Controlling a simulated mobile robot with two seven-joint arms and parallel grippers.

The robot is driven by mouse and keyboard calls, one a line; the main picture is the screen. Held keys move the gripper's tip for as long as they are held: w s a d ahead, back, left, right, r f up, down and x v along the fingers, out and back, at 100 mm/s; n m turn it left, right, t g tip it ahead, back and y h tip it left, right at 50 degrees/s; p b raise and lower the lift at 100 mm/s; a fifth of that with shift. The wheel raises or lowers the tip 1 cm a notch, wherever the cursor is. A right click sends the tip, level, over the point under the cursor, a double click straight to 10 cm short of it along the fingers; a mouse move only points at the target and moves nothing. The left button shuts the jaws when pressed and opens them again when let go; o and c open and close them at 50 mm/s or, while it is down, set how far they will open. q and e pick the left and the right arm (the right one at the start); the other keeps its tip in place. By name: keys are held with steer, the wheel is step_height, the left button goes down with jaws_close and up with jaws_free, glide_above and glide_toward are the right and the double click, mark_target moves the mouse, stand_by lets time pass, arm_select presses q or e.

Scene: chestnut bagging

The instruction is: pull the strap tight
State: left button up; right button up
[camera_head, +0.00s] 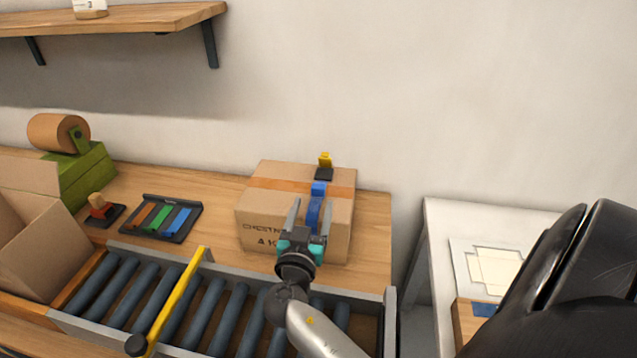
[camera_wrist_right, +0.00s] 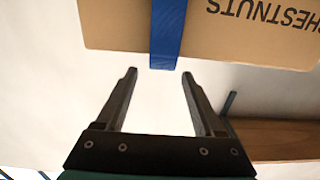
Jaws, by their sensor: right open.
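A closed cardboard box (camera_head: 255,205) with "CHESTNUTS" lettering stands at the right end of the wooden bench. A blue strap (camera_head: 319,188) runs over its top edge and down its front face. My right gripper (camera_head: 311,208) is open in front of the box, its fingers on either side of the strap in the head view. In the right wrist view the strap's end (camera_wrist_right: 168,45) lies just beyond the open fingertips (camera_wrist_right: 160,75), between their lines, and the gap is empty. A black and yellow piece (camera_head: 324,166) sits on the box top. My left gripper is not in view.
A roller conveyor (camera_head: 195,310) with a yellow bar (camera_head: 176,295) runs along the front. An open carton (camera_head: 40,235), a stamp (camera_head: 101,208) and a tray of coloured pieces (camera_head: 160,218) are on the left. A white table (camera_head: 436,235) stands at right, past a gap.

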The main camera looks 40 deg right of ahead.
mark_target(317, 191)
steer(key=x, duration=0.7)
steer(key=shift+w+d+p, duration=0.2)
steer(key=shift+d+p, duration=0.05)
steer(key=shift+p, duration=0.1)
jaws_close()
stand_by(1.0)
